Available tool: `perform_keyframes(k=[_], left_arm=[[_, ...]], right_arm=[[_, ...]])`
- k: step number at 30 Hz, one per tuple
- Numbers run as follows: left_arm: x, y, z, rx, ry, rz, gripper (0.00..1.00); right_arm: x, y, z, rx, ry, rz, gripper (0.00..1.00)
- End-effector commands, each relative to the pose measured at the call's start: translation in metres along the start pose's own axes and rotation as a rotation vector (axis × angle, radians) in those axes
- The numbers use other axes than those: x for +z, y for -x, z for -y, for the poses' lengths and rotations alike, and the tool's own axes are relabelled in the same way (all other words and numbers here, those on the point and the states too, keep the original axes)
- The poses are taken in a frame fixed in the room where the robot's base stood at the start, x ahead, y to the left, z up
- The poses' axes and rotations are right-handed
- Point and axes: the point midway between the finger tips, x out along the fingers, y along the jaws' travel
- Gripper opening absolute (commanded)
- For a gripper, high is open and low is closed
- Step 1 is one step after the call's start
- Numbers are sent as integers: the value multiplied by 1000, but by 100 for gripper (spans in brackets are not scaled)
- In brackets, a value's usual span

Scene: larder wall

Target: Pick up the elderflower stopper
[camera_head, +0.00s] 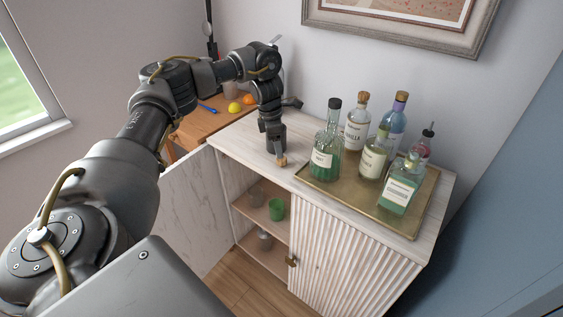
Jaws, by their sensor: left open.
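A small tan cork-like stopper (282,161) is at the tip of my left gripper, low over the cabinet top, left of the tray; I take it for the elderflower stopper, though no name shows on it. My left gripper (276,152) points down at it with open jaws. The fingers hide part of the stopper, and I cannot tell whether they touch it. My right gripper is not in view.
A brass tray (328,194) holds several bottles, including a tall dark-capped green one (326,150), close to the right of my gripper. The white cabinet (360,250) has an open door (200,215). A wooden table (196,127) with fruit stands behind left.

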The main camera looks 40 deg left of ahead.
Motion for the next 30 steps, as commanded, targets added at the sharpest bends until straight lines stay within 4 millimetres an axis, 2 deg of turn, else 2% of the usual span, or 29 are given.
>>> perform_keyframes(k=[3,9,18,27,29,30], left_arm=[[2,-19,4,-5,-1,-3,59],[3,-42,4,-2,-1,-3,59],[3,-48,4,-1,-1,-2,59],[3,-47,4,-1,-1,-1,19],[3,-47,4,-1,-1,-1,12],[3,-47,4,-1,-1,-1,11]], right_arm=[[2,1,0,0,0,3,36],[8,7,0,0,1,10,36],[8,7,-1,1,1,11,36],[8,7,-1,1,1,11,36],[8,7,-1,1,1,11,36],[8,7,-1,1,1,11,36]])
